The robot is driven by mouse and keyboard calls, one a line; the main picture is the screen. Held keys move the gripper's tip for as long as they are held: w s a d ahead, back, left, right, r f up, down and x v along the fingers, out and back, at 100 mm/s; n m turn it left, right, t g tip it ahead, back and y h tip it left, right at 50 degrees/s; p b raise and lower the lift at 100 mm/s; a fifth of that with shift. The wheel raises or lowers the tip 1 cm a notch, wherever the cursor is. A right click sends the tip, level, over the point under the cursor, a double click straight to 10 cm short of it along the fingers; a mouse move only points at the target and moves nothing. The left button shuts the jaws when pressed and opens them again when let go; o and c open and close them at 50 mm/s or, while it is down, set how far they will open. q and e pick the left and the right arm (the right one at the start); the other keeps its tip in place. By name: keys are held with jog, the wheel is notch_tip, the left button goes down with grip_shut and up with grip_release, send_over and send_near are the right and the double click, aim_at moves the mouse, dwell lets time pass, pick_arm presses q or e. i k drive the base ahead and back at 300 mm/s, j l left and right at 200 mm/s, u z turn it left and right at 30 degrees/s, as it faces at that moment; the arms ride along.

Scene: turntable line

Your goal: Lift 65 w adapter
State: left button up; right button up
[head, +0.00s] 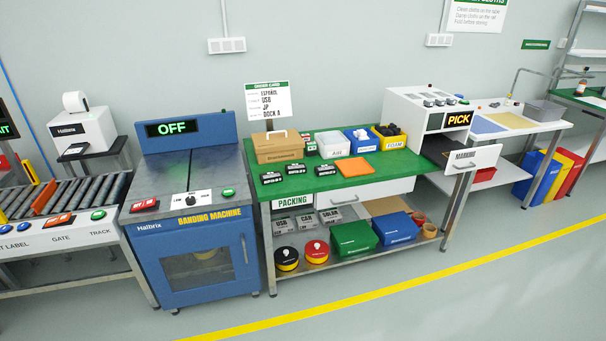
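Several small black adapters with white labels lie on the green packing table: one at the front left (271,178), one in the middle (295,169) and one further right (316,167). Their small print is too fine to tell which one is the 65 W adapter. A brown cardboard carton (282,150) stands behind them, and an orange cloth (355,168) lies to their right. Neither of my grippers is in view.
Bins (334,149) stand along the back of the packing table (400,178). A blue banding machine (200,255) reading OFF stands left, with a roller conveyor (75,197) beyond. An open marking drawer (473,159) juts out right. The floor in front is clear.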

aim_at(330, 169)
jog(key=i+l+z, duration=0.1)
jog(key=i+z, duration=0.4)
jog(key=i, duration=0.25)
jog(key=i+j+z, duration=0.15)
jog(key=i+z, duration=0.35)
jog(key=i, duration=0.2)
